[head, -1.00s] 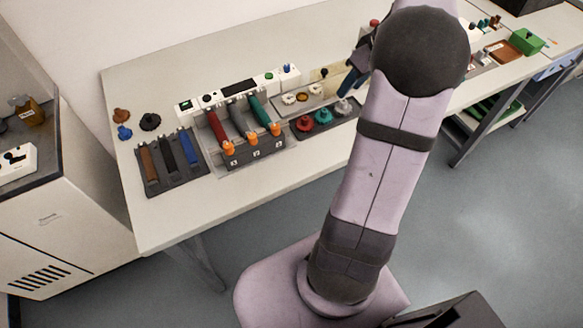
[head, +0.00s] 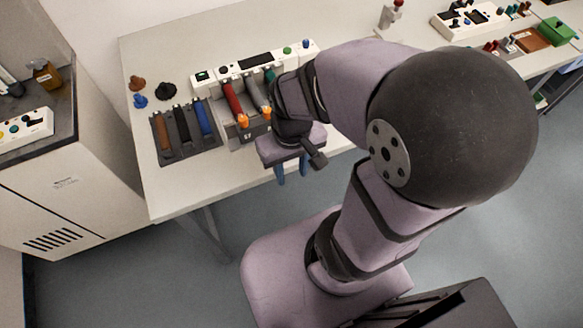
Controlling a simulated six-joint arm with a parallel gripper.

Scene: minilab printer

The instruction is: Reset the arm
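My arm is folded back toward my body, with its large dark joint filling the right middle of the head view. My gripper (head: 293,173) hangs in front of the table's front edge, pointing down. Its two blue fingers are apart with nothing visible between them. The printer unit (head: 240,136) with coloured cartridges stands just behind and left of the gripper. My wrist and forearm hide its right part and the table area beyond it.
A dark tray (head: 207,152) holds brown, black and blue cartridges left of the printer. Brown, blue and black knobs lie behind it. A white cabinet (head: 80,190) stands at the left. The table (head: 190,40) is bare at the back; a green box (head: 558,32) sits far right.

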